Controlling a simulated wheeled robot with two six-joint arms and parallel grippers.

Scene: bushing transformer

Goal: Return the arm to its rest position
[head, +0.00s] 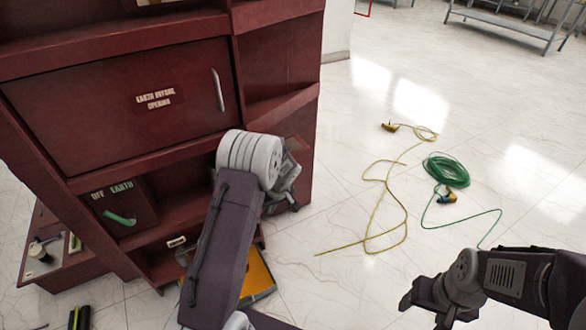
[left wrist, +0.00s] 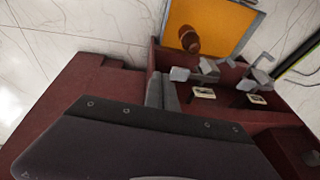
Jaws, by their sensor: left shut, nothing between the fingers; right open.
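My left arm (head: 222,240) rises from the bottom of the head view, in front of a dark red cabinet (head: 120,100). Its wrist is bent by the cabinet's right side and hides most of the left gripper. In the left wrist view the left gripper's grey fingers (left wrist: 162,92) are together, with nothing between them. They show against the red cabinet ledge; I cannot tell if they touch it. My right gripper (head: 424,304) is low on the right in the head view, open and empty above the tiled floor.
An orange-bottomed tray (head: 258,275) is by the cabinet foot; a brown knob-like object (left wrist: 188,38) lies in it. A yellow cable (head: 385,185) and a coiled green cable (head: 447,170) lie on the floor. The cabinet has a green handle (head: 120,217).

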